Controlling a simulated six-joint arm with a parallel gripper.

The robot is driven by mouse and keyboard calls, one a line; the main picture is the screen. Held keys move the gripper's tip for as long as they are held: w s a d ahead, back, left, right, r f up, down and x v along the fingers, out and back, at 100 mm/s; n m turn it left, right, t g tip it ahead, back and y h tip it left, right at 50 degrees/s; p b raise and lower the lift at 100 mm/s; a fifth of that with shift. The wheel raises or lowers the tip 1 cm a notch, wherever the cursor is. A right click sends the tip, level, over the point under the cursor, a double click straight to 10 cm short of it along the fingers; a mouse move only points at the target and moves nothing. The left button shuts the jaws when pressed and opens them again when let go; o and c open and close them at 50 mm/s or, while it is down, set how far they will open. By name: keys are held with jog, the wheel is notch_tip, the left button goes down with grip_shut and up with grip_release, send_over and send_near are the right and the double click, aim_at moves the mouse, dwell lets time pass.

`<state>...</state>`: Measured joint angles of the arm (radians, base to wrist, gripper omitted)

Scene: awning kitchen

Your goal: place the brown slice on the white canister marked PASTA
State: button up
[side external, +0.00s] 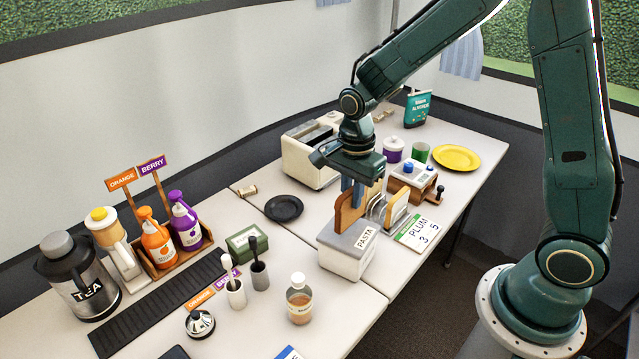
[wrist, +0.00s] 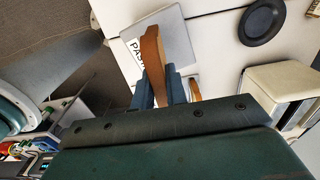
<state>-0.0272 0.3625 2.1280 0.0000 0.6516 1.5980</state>
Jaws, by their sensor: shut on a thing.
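My gripper (side external: 353,192) is shut on the brown slice (side external: 347,214), which stands upright on edge between the fingers. In the wrist view the fingers (wrist: 161,90) pinch the slice (wrist: 152,58) from both sides. The white canister marked PASTA (side external: 345,262), with a grey lid, stands just in front of the slice in the side view. In the wrist view the slice covers part of the canister's lid (wrist: 177,32) and its label. I cannot tell whether the slice touches the lid.
A wire rack (side external: 376,208) with a tan slice (side external: 396,214) stands right behind the canister. A PLUM card (side external: 417,234) lies to its right. A white toaster (side external: 310,152) and a black plate (side external: 284,208) are behind left. Two small pots with brushes stand left of the canister.

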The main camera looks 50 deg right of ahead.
jog(key=shift+f, duration=1.15)
jog(key=shift+f, duration=0.1)
jog(key=o, duration=0.8)
notch_tip(320, 180, up, 12)
jog(key=shift+r, duration=0.15)
